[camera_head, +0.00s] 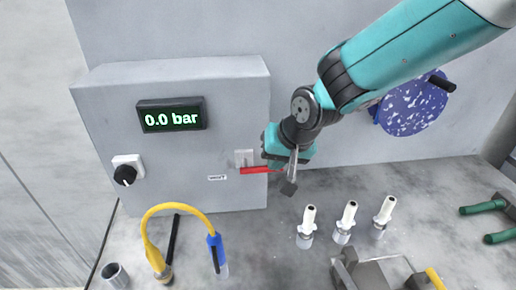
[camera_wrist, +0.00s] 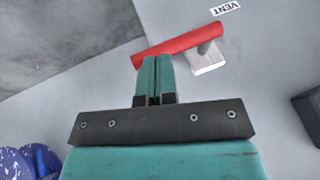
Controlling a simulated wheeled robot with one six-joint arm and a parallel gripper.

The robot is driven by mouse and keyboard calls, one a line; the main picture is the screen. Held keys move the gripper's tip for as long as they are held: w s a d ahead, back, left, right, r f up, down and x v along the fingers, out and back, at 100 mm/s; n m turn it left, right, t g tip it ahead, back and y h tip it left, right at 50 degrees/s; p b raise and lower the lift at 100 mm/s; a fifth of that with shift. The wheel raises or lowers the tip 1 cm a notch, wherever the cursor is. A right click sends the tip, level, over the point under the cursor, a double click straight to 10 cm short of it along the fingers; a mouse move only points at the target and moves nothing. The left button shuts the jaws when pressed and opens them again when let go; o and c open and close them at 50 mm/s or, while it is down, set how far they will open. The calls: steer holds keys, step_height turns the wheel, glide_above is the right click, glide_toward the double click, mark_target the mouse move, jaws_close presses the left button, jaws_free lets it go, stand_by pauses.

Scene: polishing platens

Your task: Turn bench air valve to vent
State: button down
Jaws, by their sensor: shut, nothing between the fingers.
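The red valve lever (camera_head: 258,170) sits on the front of the grey box, roughly level, on a pale mount (camera_head: 244,157). It also shows in the wrist view (camera_wrist: 180,45), with the mount at its right part. A VENT label (camera_head: 217,178) is left of the lever; the wrist view also shows this label (camera_wrist: 226,8). My gripper (camera_head: 290,187) is shut and empty at the lever's right end. In the wrist view its fingertips (camera_wrist: 153,60) are right by the lever's left part; I cannot tell whether they touch it.
A display (camera_head: 171,115) on the box reads 0.0 bar, above a black knob (camera_head: 124,174). A yellow hose (camera_head: 180,209), several white-topped fittings (camera_head: 307,220) and green-handled pliers (camera_head: 484,207) are on the bench. A blue speckled disc (camera_head: 410,106) is behind my arm.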

steer(key=v, duration=1.3)
steer(key=s+d+n+g, duration=0.2)
steer(key=s+d+n, duration=0.1)
steer(key=s, duration=0.6)
steer(key=s+d+f+n+g, duration=0.1)
steer(key=s+d, duration=0.4)
steer(key=s, duration=0.5)
steer(key=shift+s+d+f+n+g, duration=0.3)
steer(key=shift+n+g, duration=0.2)
steer(key=shift+n, duration=0.4)
